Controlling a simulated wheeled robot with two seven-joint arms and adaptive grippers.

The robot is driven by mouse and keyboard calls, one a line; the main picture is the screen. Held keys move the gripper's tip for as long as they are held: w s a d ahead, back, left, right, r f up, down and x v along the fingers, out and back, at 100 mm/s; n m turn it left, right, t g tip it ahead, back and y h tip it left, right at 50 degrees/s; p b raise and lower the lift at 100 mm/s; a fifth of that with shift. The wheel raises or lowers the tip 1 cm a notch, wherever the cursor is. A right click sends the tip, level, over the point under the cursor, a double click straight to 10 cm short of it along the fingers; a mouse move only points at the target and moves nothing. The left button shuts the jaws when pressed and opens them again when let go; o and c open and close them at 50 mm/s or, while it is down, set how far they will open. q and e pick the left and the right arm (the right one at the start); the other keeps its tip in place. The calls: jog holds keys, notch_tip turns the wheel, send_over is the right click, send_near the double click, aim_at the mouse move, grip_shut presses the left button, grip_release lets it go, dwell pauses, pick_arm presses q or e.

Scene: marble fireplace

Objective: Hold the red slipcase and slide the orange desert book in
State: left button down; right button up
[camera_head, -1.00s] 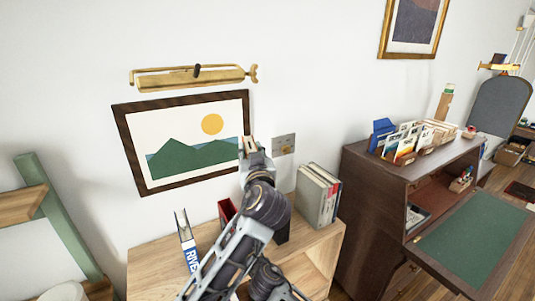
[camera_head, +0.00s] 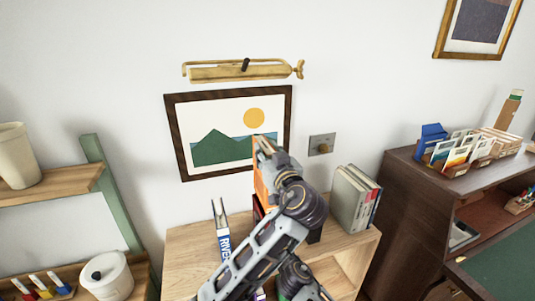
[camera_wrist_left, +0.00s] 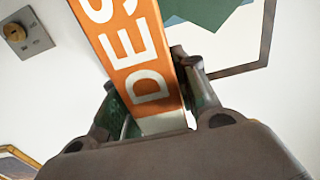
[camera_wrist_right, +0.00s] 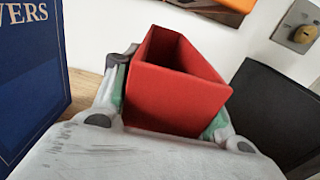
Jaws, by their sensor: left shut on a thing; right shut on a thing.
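The orange desert book (camera_head: 259,188) stands upright in my left gripper (camera_head: 262,145), which is shut on it; its spine lettering fills the left wrist view (camera_wrist_left: 135,50). The red slipcase (camera_head: 257,212) is just below the book in the head view, mostly hidden by my left arm. In the right wrist view the slipcase (camera_wrist_right: 175,85) looks empty, its open end facing up, and my right gripper (camera_wrist_right: 168,98) is shut on it. An orange edge, apparently the book (camera_wrist_right: 236,5), shows above and beyond the slipcase, apart from it. My right gripper is not clearly visible in the head view.
A blue book (camera_head: 223,240) stands left of the slipcase on the wooden cabinet top (camera_head: 185,250); it fills the left edge of the right wrist view. A black upright piece (camera_wrist_right: 275,110) is close on the right. Grey books (camera_head: 352,198) stand further right. The wall is behind.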

pick_arm(q)
jog(key=shift+f, duration=0.85)
notch_tip(320, 180, down, 6)
jog(key=shift+f, duration=0.2)
dwell(4.2)
jog(key=c, duration=1)
grip_release()
jog(key=shift+f, duration=0.25)
